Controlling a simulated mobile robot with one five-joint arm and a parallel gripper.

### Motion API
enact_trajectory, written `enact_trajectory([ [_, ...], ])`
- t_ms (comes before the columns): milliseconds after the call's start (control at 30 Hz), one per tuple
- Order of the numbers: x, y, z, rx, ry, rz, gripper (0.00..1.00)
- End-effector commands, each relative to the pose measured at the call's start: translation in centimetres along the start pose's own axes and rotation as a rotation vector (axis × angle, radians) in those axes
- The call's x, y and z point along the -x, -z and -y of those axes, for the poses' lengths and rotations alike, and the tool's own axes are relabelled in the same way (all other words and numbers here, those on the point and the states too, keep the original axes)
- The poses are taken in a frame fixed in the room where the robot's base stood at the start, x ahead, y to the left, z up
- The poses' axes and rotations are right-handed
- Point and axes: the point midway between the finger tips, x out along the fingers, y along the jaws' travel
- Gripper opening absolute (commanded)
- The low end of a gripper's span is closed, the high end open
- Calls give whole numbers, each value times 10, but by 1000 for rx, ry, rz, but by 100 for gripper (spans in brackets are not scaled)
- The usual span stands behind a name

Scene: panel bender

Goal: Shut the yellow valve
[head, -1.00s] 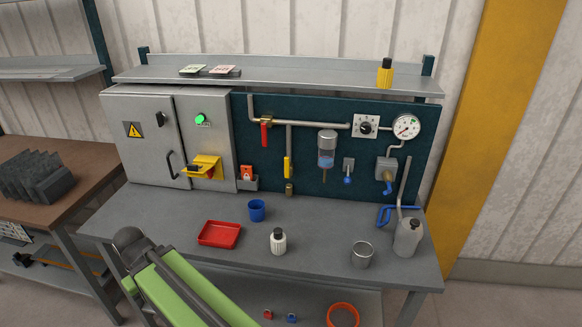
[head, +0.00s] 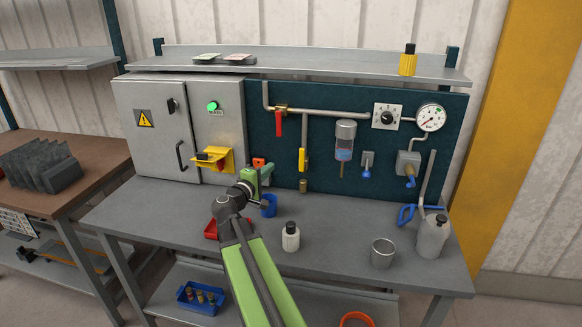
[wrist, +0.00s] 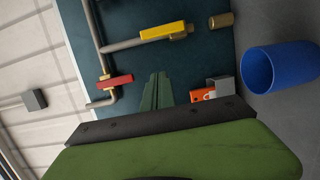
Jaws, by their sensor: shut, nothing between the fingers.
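The yellow valve lever (head: 303,159) hangs vertically on the short downward pipe, in line with it, on the dark teal panel. The lever also shows at the top of the wrist view (wrist: 163,32), lying along its pipe. My gripper (wrist: 158,78) is shut and empty, its two green fingers together and pointing at the panel. In the head view my gripper is mostly hidden by my own wrist, to the left of and below the yellow lever, apart from it.
A red lever (head: 278,124) hangs from the horizontal pipe, up and left of the yellow one. A blue cup (head: 269,207), red tray (head: 211,229) and white bottle (head: 291,237) stand on the bench. An orange-red padlock-like item (wrist: 203,95) sits near my fingers.

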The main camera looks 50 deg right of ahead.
Motion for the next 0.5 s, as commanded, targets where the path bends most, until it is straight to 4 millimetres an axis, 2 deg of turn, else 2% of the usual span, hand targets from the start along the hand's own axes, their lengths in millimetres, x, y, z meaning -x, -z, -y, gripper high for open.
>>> enact_trajectory([
  [133,-4,0,-2,4,-5,-1,0],
  [233,-15,2,-2,4,-4,-1,0],
  [500,-73,3,-2,3,-3,0,0],
])
